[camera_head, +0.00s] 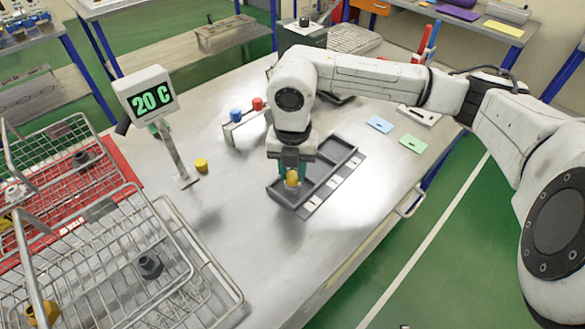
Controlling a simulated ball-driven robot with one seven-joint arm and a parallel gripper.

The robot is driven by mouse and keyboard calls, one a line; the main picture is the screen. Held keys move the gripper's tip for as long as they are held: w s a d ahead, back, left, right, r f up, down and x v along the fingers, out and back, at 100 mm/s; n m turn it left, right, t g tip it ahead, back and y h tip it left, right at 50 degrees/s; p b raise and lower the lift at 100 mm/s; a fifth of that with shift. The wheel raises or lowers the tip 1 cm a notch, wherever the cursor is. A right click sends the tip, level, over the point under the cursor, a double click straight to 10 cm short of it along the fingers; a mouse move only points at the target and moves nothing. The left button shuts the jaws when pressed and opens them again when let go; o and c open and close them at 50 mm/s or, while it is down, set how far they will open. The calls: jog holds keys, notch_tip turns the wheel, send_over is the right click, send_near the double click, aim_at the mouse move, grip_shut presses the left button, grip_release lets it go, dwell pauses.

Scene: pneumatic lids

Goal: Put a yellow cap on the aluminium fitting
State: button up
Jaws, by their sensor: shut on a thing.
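My gripper (291,174) points down over the left front part of a grey compartment tray (345,157). It is shut on a yellow cap (292,178), which shows between its fingers. I cannot tell whether the cap is clear of the tray. A second yellow cap (201,165) stands on the table near the display post. I cannot pick out the aluminium fitting for certain; a small pale piece (15,193) shows behind wires in the far basket, too small to identify.
Wire baskets (180,235) at left hold a dark grey fitting (149,264) and a brass-coloured one (42,313). A temperature display (147,97) stands beside them. A small rack (228,134) has a blue cap (236,115) and a red cap (257,103). The table front is clear.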

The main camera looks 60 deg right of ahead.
jog(key=shift+f, duration=0.2)
jog(key=o, duration=1.5)
jog(key=shift+r, duration=0.15)
jog(key=shift+r+p, duration=1.55)
jog(key=shift+r, duration=1.85)
